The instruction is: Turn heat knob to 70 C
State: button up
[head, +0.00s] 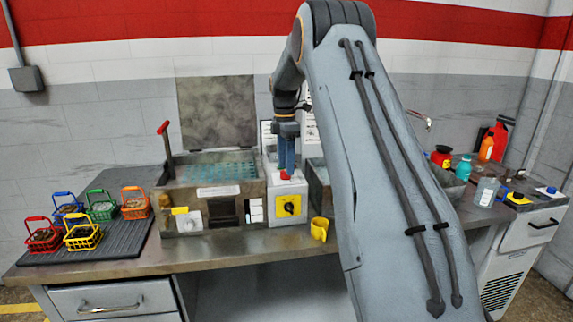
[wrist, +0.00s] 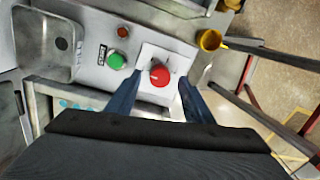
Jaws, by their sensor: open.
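In the head view, a white round knob (head: 190,221) sits on the front of the left metal bath (head: 246,190). A black knob (head: 289,207) on a yellow plate sits on the front of the control box (head: 272,217) beside it. I cannot tell which is the heat knob, and no scale is readable. My gripper (head: 286,166) points down over the box's top. In the wrist view, my gripper (wrist: 160,92) is open and empty, with its fingers either side of a red button (wrist: 160,75). Contact cannot be told.
A green button (wrist: 116,61) is near the red one. A yellow cup (head: 319,230) stands at the counter's front edge. Several coloured baskets stand on a black mat (head: 100,240) at left. Bottles (head: 487,190) stand at right. My arm hides part of the counter.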

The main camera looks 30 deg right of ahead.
jog(key=shift+s+f, duration=0.1)
jog(key=shift+f, duration=0.8)
jog(key=c, duration=1)
jog(key=shift+c, duration=0.2)
